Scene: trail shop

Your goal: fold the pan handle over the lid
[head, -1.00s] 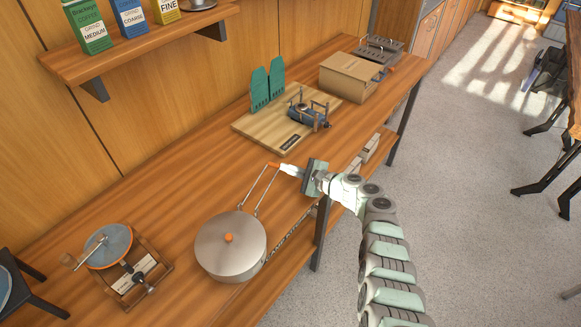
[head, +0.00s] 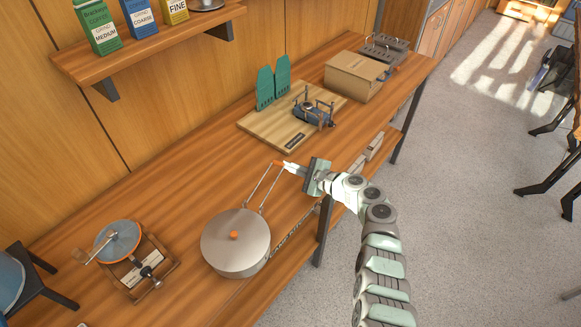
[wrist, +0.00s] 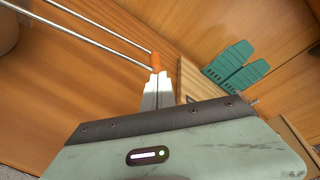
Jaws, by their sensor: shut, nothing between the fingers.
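A wooden board (head: 262,135) with green upright pieces (head: 266,88) and a blue device (head: 314,112) lies behind the gripper. A cardboard box (head: 350,76) is beyond. A round blue-topped device (head: 117,243) stands left of the pan. Bare bench lies between.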

